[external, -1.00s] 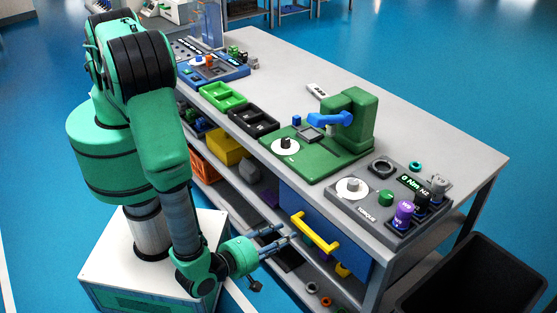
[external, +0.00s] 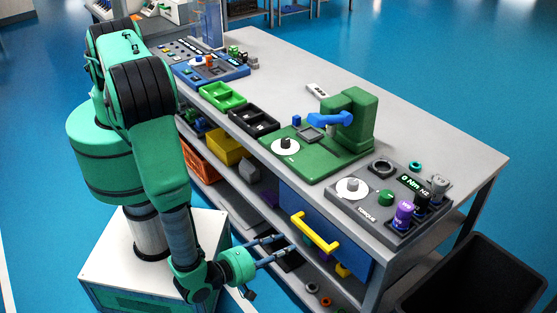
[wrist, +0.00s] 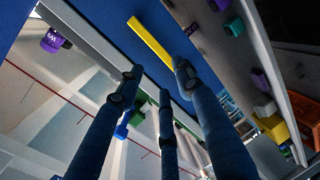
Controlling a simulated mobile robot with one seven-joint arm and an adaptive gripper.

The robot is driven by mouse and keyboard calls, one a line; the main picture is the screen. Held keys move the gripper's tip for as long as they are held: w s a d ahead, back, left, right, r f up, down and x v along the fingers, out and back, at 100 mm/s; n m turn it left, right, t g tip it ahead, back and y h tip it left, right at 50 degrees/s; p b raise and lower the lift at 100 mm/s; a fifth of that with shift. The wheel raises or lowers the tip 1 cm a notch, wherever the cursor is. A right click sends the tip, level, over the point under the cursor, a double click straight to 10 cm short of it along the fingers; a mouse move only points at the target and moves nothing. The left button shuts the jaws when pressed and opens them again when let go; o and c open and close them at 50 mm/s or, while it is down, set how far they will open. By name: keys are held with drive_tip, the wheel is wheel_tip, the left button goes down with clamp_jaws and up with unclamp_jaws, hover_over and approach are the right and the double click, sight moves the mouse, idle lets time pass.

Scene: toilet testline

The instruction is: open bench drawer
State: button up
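The bench drawer (external: 324,236) has a blue front under the bench top at the right, and it looks shut. Its yellow bar handle (external: 316,232) runs along the front; the handle (wrist: 152,42) and blue front (wrist: 180,22) also show in the wrist view. My gripper (external: 282,247) is to the left of the handle and a little lower, apart from it. Its fingers are spread with nothing between them. In the wrist view the fingers (wrist: 155,85) point toward the handle, which lies beyond their tips.
The bench top (external: 420,135) carries a green press (external: 345,130), a torque panel (external: 375,200) and green and black trays (external: 222,96). Lower shelves hold a yellow bin (external: 226,148) and an orange crate (external: 200,160). A black bin (external: 485,280) stands at the right.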

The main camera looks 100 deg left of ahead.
sight(310, 235)
drive_tip(key=b+x, duration=0.1)
drive_tip(key=x, duration=1.1)
drive_tip(key=shift+w+a, duration=0.15)
drive_tip(key=shift+a, duration=0.05)
clamp_jaws()
